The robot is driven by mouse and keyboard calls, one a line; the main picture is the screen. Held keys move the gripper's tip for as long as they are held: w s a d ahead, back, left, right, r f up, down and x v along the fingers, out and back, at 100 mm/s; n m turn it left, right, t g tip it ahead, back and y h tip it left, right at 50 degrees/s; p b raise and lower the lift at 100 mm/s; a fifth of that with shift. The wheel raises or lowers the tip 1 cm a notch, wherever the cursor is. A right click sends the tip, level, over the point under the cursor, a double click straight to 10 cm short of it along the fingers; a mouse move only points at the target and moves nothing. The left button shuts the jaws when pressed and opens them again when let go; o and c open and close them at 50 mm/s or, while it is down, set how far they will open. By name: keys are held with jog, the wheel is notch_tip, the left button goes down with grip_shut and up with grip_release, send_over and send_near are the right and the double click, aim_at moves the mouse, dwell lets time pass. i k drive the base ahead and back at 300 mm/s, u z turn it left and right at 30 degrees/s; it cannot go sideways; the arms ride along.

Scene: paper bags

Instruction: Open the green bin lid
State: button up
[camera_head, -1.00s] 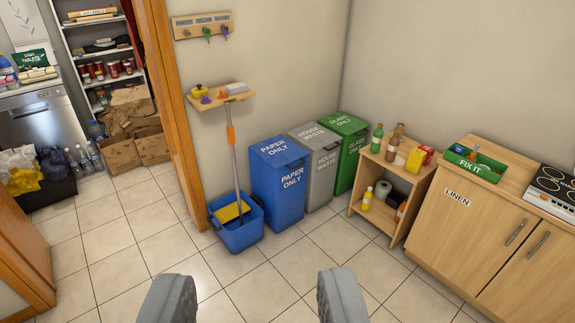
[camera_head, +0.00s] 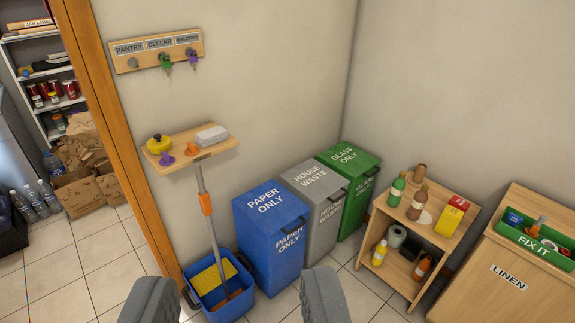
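The green bin (camera_head: 358,205) stands at the right end of a row of three bins against the back wall. Its lid (camera_head: 348,157), marked GLASS ONLY, is shut.
The grey bin (camera_head: 313,185) and blue bin (camera_head: 270,215) stand left of the green one. A blue bucket (camera_head: 222,290) with a mop is at the lower left. The wooden shelf unit (camera_head: 425,240) holds bottles and boxes. A LINEN cabinet (camera_head: 515,285) stands at the right.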

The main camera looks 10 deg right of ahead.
aim_at(352, 161)
jog(key=z, duration=0.2)
jog(key=i, duration=1.65)
jog(key=z, duration=0.55)
jog(key=i, duration=1.7)
jog(key=z, duration=0.3)
